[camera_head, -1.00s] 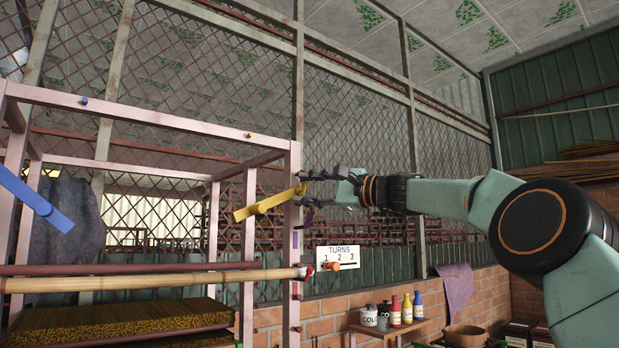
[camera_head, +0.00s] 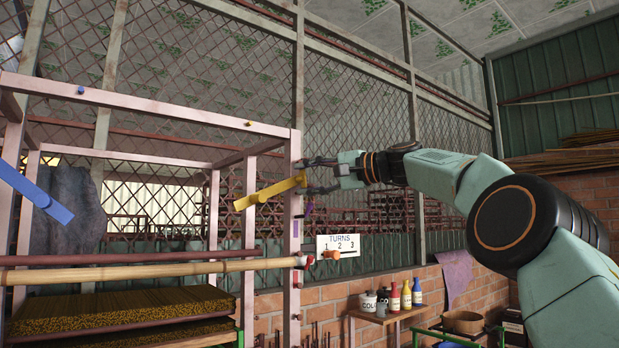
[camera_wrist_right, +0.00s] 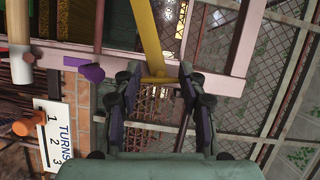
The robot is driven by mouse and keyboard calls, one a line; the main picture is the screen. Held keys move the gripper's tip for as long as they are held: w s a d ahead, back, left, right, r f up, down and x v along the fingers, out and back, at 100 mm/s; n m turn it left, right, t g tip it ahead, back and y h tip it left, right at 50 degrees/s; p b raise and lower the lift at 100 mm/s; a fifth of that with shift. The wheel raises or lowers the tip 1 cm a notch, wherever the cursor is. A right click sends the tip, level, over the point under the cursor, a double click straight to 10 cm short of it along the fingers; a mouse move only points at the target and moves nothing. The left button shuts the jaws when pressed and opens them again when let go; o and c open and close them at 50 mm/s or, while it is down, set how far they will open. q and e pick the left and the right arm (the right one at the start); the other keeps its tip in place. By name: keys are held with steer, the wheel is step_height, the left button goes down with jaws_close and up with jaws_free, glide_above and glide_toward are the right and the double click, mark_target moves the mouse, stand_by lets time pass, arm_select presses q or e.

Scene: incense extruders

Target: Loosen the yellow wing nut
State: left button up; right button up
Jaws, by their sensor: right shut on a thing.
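The yellow wing nut (camera_head: 268,192) is a long flat yellow bar at the pink frame's right post, slanting down to the left. In the right wrist view its bar (camera_wrist_right: 146,38) runs from the top to a yellow crosspiece between the fingers. My right gripper (camera_head: 308,177) comes in from the right beside the post, its dark fingers either side of the yellow end. The right wrist view shows the fingers (camera_wrist_right: 159,100) shut on that end. The exact contact is partly hidden by the fingers. My left gripper is not in view.
A "TURNS 1 2 3" plate (camera_head: 341,243) with an orange pointer (camera_head: 332,255) sits below the gripper. A blue bar (camera_head: 35,193) is at far left. A bamboo pole (camera_head: 150,272) crosses the pink frame (camera_head: 130,107). Bottles (camera_head: 406,294) stand on a shelf at lower right.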

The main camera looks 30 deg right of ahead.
steer(key=shift+d+r, duration=0.1)
steer(key=shift+r, duration=0.3)
steer(key=o, duration=1.1)
steer(key=shift+w+f, duration=0.35)
steer(key=shift+w, duration=0.05)
steer(key=shift+o, duration=0.2)
steer(key=shift+s+r, duration=0.1)
steer(key=shift+s, duration=0.35)
steer(key=v, duration=0.7)
